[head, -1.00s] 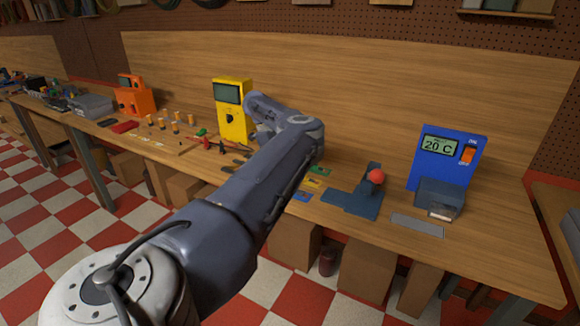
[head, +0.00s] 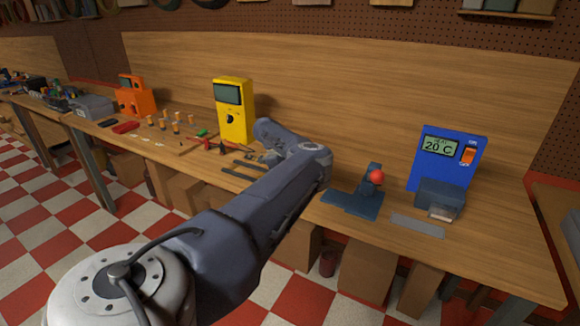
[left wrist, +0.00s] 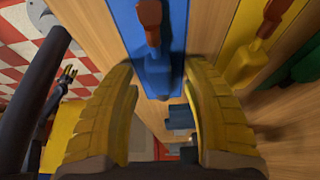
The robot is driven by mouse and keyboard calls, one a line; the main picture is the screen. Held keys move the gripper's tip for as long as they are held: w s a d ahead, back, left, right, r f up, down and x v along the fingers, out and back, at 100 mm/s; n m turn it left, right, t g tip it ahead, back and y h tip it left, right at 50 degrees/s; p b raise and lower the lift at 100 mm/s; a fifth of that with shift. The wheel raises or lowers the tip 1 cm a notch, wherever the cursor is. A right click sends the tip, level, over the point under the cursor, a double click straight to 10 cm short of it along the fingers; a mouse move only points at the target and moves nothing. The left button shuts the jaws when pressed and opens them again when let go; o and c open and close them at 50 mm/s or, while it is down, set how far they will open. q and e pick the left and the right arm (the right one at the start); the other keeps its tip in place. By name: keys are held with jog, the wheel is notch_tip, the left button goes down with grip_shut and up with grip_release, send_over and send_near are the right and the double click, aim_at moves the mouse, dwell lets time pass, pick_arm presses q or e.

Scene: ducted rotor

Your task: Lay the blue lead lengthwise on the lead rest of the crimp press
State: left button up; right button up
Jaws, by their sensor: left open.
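In the left wrist view my left gripper (left wrist: 160,82) is open, with two yellow fingers. The blue lead (left wrist: 157,72) shows between and beyond the fingertips, with an orange end (left wrist: 150,14), over a blue card (left wrist: 176,25). I cannot tell whether a finger touches it. In the head view my left arm hides this gripper, the lead and the card. The dark blue crimp press (head: 352,204) with a red ball handle (head: 377,177) stands right of my arm; I cannot pick out its lead rest. My right gripper (left wrist: 68,73) shows small at the left wrist view's edge, its fingers apart.
A yellow lead (left wrist: 234,62) lies on a yellow card beside the blue one. A grey flat strip (head: 417,227) lies in front of a blue temperature unit (head: 447,160). A yellow meter (head: 233,110) and an orange device (head: 135,97) stand further left.

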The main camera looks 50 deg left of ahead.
pick_arm(q)
jog(key=shift+c, duration=0.2)
grip_shut()
dwell(0.3)
